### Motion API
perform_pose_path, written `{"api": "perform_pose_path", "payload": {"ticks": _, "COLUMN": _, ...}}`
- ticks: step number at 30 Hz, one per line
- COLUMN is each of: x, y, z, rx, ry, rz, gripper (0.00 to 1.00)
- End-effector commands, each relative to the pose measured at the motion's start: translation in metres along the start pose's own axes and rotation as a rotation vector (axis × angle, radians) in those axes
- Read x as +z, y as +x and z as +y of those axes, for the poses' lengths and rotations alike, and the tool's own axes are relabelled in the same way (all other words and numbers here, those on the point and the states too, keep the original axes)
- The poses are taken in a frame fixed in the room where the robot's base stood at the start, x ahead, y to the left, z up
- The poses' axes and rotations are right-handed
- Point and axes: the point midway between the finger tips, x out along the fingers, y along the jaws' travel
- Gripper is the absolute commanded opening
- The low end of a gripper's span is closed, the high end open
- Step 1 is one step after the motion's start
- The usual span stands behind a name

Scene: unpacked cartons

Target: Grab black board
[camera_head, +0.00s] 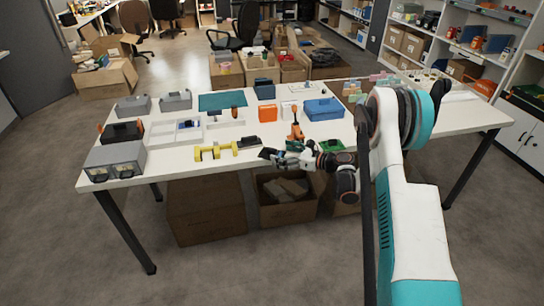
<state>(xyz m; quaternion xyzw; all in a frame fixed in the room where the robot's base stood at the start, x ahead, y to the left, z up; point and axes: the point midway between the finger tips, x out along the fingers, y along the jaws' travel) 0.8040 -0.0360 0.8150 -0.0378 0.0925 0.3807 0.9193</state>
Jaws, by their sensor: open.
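A small flat black piece (249,141), which looks like the black board, lies near the front edge of the white table, just right of a yellow part. My gripper (266,154) is at the table's front edge, just right of and in front of this piece. The gripper is open, and I see nothing held in it. It is small in the view, so I cannot tell whether its fingers touch the black piece. A green circuit board (330,146) lies right of my gripper, partly hidden by my arm.
The white table (215,167) carries a yellow part (215,150), an orange tool (296,128), a blue box (323,109), an orange box (267,113) and a grey box (115,160). Open cartons (288,205) stand under it. The floor in front is clear.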

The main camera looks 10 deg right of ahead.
Motion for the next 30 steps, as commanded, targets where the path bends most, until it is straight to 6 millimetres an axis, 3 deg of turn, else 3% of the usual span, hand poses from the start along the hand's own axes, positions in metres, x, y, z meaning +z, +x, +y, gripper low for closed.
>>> {"api": "perform_pose_path", "payload": {"ticks": 5, "x": 0.001, "y": 0.011, "z": 0.001, "rx": 0.002, "ry": -0.001, "rz": 0.000, "gripper": 0.83}}
{"api": "perform_pose_path", "payload": {"ticks": 13, "x": 0.004, "y": 0.048, "z": 0.003, "rx": 0.001, "ry": -0.001, "rz": 0.000, "gripper": 0.83}}
{"api": "perform_pose_path", "payload": {"ticks": 21, "x": 0.006, "y": 0.053, "z": 0.002, "rx": 0.000, "ry": -0.001, "rz": 0.000, "gripper": 0.83}}
{"api": "perform_pose_path", "payload": {"ticks": 23, "x": 0.006, "y": 0.053, "z": 0.002, "rx": 0.000, "ry": -0.001, "rz": 0.000, "gripper": 0.72}}
{"api": "perform_pose_path", "payload": {"ticks": 27, "x": 0.006, "y": 0.053, "z": 0.002, "rx": 0.000, "ry": -0.001, "rz": 0.000, "gripper": 0.40}}
{"api": "perform_pose_path", "payload": {"ticks": 30, "x": 0.006, "y": 0.053, "z": 0.002, "rx": 0.000, "ry": -0.001, "rz": 0.000, "gripper": 0.35}}
